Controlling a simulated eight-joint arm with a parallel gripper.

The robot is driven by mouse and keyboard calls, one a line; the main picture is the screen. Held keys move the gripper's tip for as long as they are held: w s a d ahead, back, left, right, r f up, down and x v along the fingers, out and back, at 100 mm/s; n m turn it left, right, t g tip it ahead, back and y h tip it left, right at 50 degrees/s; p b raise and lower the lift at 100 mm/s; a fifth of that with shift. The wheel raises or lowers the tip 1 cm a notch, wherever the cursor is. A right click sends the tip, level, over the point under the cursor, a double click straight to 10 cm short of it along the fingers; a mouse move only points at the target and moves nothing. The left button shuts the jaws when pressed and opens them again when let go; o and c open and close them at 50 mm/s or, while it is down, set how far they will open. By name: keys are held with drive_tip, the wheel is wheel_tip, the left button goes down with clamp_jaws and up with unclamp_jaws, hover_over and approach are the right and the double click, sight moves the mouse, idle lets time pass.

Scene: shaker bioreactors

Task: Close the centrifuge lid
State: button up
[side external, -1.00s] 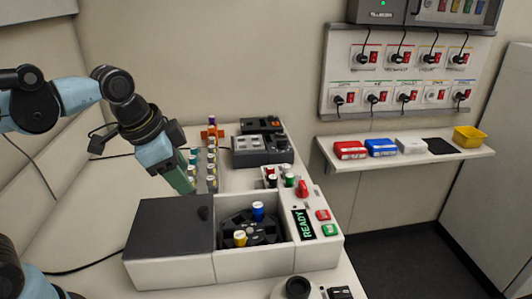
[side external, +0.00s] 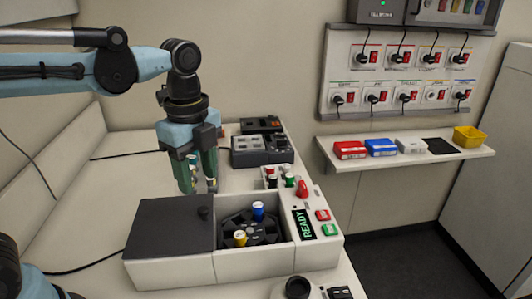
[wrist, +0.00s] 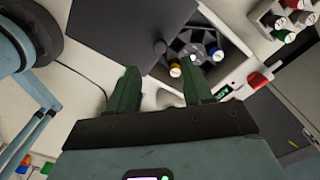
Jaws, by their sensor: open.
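The centrifuge (side external: 170,273) is a white box on the bench with a READY display. Its dark grey lid (side external: 165,228) lies to the left of the open chamber, with a small black knob (side external: 204,213) near its right edge. The rotor (side external: 252,230) is exposed and holds a blue-capped tube (side external: 258,211) and a yellow-capped tube (side external: 240,238). My gripper (side external: 200,190) points down behind the lid's back right corner, open and empty. In the wrist view the lid (wrist: 125,30) and chamber lie beyond my open green fingers (wrist: 160,85).
Red and green buttons (side external: 325,222) and a red knob (side external: 302,189) sit right of the chamber. Capped tubes (side external: 280,178) stand in a rack behind it. Dark devices (side external: 262,150) stand farther back. The bench left of the centrifuge is mostly clear.

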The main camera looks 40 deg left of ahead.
sight(203, 209)
drive_tip(key=shift+f, duration=3.65)
drive_tip(key=shift+c, duration=0.4)
clamp_jaws()
